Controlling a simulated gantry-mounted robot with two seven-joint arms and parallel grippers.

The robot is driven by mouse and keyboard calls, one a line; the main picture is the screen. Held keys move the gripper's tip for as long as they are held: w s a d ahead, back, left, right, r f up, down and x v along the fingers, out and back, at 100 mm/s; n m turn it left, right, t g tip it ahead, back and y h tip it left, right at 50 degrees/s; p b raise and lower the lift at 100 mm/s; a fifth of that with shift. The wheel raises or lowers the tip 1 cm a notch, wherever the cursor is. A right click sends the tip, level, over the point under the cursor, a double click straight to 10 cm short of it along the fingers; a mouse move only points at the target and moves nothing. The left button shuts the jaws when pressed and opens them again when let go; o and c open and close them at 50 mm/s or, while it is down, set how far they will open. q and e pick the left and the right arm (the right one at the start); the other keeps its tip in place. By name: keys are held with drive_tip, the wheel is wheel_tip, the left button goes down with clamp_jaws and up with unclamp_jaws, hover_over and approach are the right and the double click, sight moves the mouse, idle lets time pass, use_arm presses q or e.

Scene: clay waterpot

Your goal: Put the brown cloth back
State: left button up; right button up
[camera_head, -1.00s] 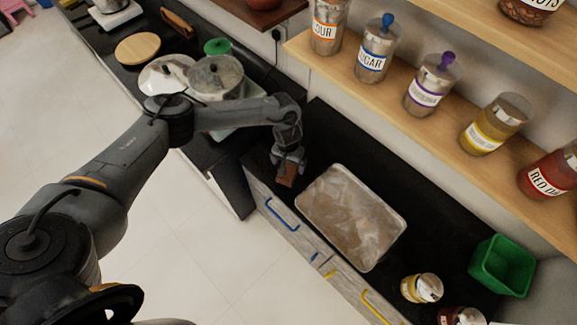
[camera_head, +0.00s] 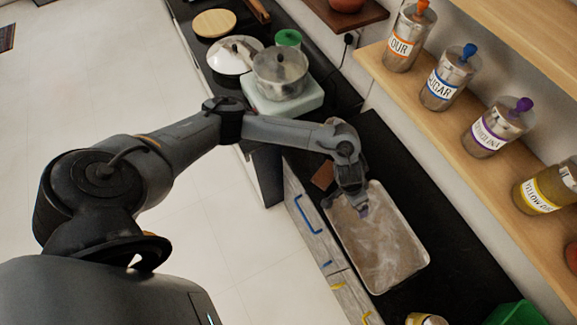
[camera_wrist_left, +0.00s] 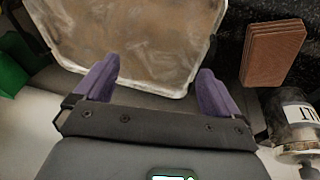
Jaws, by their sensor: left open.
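The brown cloth (camera_head: 323,175) lies on the black counter near its front edge, beside the upper left end of the tray. In the left wrist view it shows as a folded, ribbed brown block (camera_wrist_left: 272,52) at the upper right. My right gripper is not in view.
A grey tray with brown smears (camera_head: 385,255) lies on the counter. A pot (camera_head: 280,72) stands on a pale green appliance (camera_head: 285,105) behind. A shelf of jars (camera_head: 440,85) runs along the wall at right. A green bin (camera_head: 515,315) is at the lower right.

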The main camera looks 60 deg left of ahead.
use_arm(q)
drive_tip(key=s+d+r+m+t+h, duration=0.1)
drive_tip(key=s+d+r+t, duration=0.15)
drive_tip(key=d, duration=0.45)
drive_tip(key=s+d+r+m+t+h, duration=0.1)
drive_tip(key=s+d+r+m, duration=0.15)
drive_tip(key=d, duration=0.45)
drive_tip(key=s+a+r+n+g+y, duration=0.2)
drive_tip(key=s+a+r+n+y, duration=0.1)
drive_tip(key=s+a, duration=1.3)
drive_tip(key=a+y, duration=0.1)
drive_tip(key=a, duration=0.2)
drive_tip(key=shift+s+r, duration=0.25)
drive_tip(key=shift+r, duration=0.05)
